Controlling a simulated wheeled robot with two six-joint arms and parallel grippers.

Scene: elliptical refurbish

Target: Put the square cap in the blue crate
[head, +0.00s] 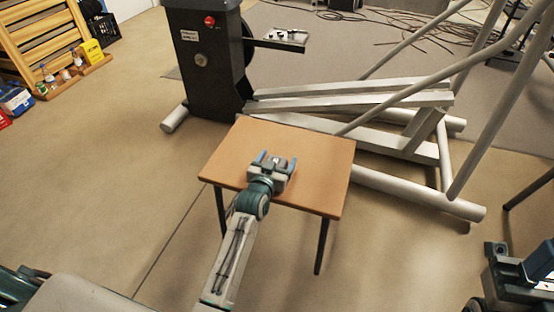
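My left gripper (278,160) is over the small wooden table (320,150), its two blue fingers spread apart. A blue box-like thing (15,101) stands on the floor at the far left edge, too small to identify.
A dark exercise machine (205,60) with long grey beams (350,95) stands behind and right of the table. A wooden rack (40,40), bottles, a yellow box (92,51) and a black crate (104,28) are at upper left. The floor left of the table is clear.

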